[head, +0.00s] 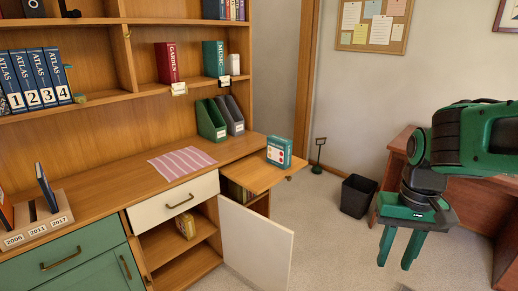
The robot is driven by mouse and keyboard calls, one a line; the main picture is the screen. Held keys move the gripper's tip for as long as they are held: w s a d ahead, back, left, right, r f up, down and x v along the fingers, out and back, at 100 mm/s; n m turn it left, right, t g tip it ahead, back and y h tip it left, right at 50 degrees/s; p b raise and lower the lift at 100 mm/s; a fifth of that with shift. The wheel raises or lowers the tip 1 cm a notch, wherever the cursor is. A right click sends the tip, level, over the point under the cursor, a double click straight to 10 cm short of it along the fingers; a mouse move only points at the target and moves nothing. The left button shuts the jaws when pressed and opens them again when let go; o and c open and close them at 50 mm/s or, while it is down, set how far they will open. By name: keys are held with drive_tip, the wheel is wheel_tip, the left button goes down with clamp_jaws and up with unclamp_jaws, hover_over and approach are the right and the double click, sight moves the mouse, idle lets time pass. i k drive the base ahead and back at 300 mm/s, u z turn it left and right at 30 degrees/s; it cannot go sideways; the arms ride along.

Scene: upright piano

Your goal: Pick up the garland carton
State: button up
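A small teal box (279,152) with coloured dots on a white front panel stands upright on the pull-out wooden board (258,175); it fits the garland carton, though its print is too small to read. My gripper (394,266) hangs at the right, fingers pointing down and apart, with nothing between them. It is well to the right of the teal box and not touching it. A small yellowish box (186,225) sits inside the open cabinet below the counter, partly in shadow.
The white cabinet door (256,246) stands open below the board. A black bin (358,195) is on the floor, and a reddish-brown desk (396,160) is behind my arm. A striped cloth (182,163) and green and grey file holders (211,120) are on the counter.

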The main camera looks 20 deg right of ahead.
sight(280, 149)
drive_tip(key=z, duration=0.25)
drive_tip(key=i, duration=1.15)
drive_tip(key=z, duration=0.95)
drive_tip(key=i, duration=0.4)
drive_tip(key=z, duration=0.1)
